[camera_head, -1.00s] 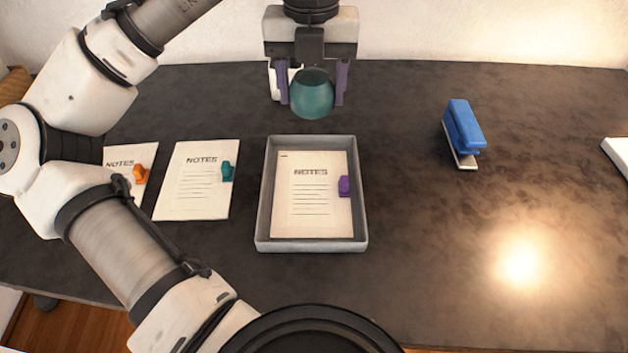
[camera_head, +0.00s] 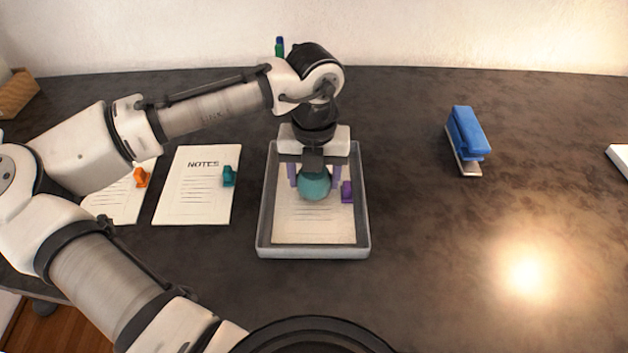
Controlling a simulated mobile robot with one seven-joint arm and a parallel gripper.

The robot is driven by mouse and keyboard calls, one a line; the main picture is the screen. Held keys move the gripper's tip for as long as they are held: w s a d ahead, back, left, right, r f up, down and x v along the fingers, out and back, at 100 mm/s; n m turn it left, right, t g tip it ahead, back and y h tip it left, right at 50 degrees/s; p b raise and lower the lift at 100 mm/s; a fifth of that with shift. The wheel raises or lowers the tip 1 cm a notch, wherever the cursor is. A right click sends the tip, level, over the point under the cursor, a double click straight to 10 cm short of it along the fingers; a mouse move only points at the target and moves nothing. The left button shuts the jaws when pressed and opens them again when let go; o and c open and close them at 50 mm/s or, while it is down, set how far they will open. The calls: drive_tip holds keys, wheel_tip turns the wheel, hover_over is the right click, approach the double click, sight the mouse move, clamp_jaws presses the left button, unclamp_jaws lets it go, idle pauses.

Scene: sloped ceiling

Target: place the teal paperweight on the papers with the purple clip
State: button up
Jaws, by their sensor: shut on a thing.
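The teal paperweight (camera_head: 314,186) is a rounded dome held between the purple fingers of my gripper (camera_head: 314,178). My gripper is shut on it, over the papers with the purple clip (camera_head: 290,228). These papers lie in a grey tray (camera_head: 263,235), and their upper part is hidden behind my gripper and the paperweight. The purple clip (camera_head: 347,191) shows at the right edge of the papers, just right of the gripper. I cannot tell whether the paperweight touches the papers.
Papers with a teal clip (camera_head: 190,200) lie left of the tray. Papers with an orange clip (camera_head: 115,205) lie farther left, partly behind my arm. A blue stapler (camera_head: 467,135) stands to the right. A green and blue object (camera_head: 280,47) shows behind my arm.

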drive_tip(key=shift+f, duration=0.95)
drive_tip(key=shift+f, duration=0.1)
drive_tip(key=o, duration=1)
wheel_tip(320, 180, up, 12)
drive_tip(key=shift+r, duration=0.15)
